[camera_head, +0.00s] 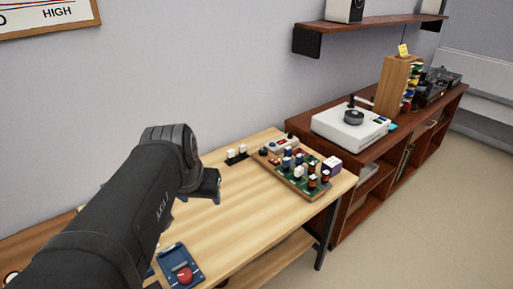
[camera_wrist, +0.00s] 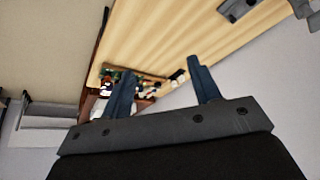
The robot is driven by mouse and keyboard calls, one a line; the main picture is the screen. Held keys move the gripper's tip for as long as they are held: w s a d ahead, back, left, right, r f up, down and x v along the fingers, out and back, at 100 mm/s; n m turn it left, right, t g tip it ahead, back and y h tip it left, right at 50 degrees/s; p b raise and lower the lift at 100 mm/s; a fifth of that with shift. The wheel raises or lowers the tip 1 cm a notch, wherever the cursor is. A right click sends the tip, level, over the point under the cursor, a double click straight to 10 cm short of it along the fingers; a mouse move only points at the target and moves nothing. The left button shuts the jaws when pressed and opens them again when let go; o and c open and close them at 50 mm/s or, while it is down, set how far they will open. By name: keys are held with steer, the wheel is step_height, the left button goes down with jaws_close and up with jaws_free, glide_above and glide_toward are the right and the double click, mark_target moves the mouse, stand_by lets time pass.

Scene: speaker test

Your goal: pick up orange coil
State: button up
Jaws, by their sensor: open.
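A tray-like board (camera_head: 296,187) near the right end of the light wooden table carries several small parts, dark, white, blue and reddish-orange. A reddish-orange part (camera_head: 325,176) near its right front corner may be the orange coil, but it is too small to be sure. The board also shows small and blurred in the wrist view (camera_wrist: 117,74), partly behind a finger. My gripper (camera_head: 207,190) is left of the board, above the table. In the wrist view its two fingers (camera_wrist: 161,60) are apart, with nothing held between them.
A blue case with a red part (camera_head: 181,267) lies near the front. A brown cabinet (camera_head: 372,143) stands to the right. The table's middle is clear.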

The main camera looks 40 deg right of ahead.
steer(key=w+d+r+m+g, duration=0.15)
steer(key=w+d, duration=0.25)
steer(key=d, duration=0.4)
steer(key=w+d+r+m, duration=0.15)
steer(key=w+d, duration=0.25)
steer(key=d, duration=0.4)
steer(key=m+g+h, duration=0.1)
steer(key=m+g, duration=0.1)
steer(key=m, duration=0.5)
glide_above(325, 172)
steer(key=a, duration=0.6)
step_height(325, 172, down, 16)
steer(key=r, duration=0.1)
steer(key=x, duration=0.8)
steer(key=s+x, duration=0.1)
steer(key=x, duration=0.2)
steer(key=shift+d+f, duration=0.25)
steer(key=shift+f, duration=0.1)
steer(key=shift+x, duration=3.1)
steer(key=shift+w+a, duration=0.1)
steer(key=shift+w, duration=0.05)
steer(key=shift+c, duration=0.5)
steer(key=c, duration=1)
